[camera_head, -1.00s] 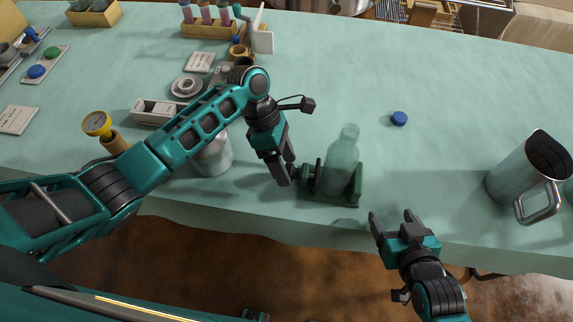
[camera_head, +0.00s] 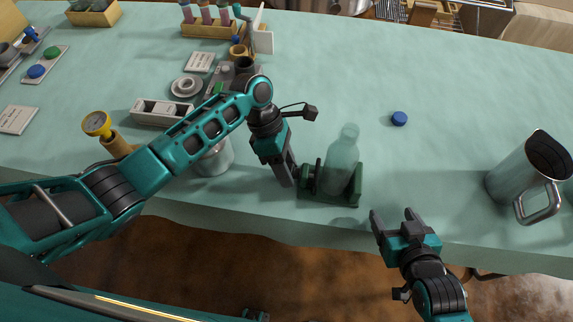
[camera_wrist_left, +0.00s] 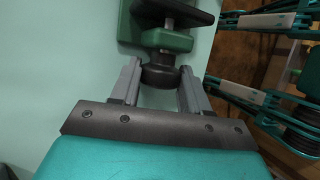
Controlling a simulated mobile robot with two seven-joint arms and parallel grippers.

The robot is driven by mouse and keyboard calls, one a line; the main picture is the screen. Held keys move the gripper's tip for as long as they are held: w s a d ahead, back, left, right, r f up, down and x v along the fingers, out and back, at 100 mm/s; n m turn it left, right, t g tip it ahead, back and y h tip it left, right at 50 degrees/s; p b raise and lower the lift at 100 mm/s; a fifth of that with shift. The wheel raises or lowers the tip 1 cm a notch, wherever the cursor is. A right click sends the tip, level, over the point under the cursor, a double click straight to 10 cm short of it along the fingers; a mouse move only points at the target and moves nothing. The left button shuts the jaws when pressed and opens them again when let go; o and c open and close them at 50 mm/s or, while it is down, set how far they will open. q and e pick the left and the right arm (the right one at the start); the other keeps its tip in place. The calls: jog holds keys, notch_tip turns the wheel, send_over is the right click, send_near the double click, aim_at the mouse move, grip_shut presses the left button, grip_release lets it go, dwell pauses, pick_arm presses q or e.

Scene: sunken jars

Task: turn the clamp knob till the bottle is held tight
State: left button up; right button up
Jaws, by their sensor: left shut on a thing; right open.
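The translucent green bottle (camera_head: 342,165) stands upright in the dark green clamp (camera_head: 329,197) near the table's front edge. The clamp knob, a dark round piece (camera_wrist_left: 160,72), is at the clamp's left end and shows best in the left wrist view. My left gripper (camera_head: 291,179) is shut on the knob; its fingers (camera_wrist_left: 158,88) sit on both sides of it in the wrist view. The dark jaw pad (camera_wrist_left: 178,12) is beyond the green screw block. I cannot tell whether the pad touches the bottle. My right gripper (camera_head: 391,220) is open and empty, right of the clamp at the table edge.
A metal jug (camera_head: 520,180) stands at the right. A blue cap (camera_head: 399,118) lies behind the clamp to the right. A metal pot (camera_head: 215,160) stands left of my left gripper, partly behind my arm. The table right of the bottle is mostly clear.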

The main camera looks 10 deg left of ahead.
pick_arm(q)
jog(key=shift+c, duration=0.6)
jog(key=shift+s+t, duration=0.1)
jog(key=shift+t, duration=0.3)
jog(key=shift+s+r+m+t, duration=0.15)
jog(key=shift+m+t, duration=0.15)
jog(key=shift+t, duration=0.6)
jog(key=shift+s+m+t, duration=0.15)
jog(key=shift+m+t, duration=0.25)
jog(key=shift+t, duration=1.6)
jog(key=o, duration=1.1)
jog(key=shift+c, duration=0.2)
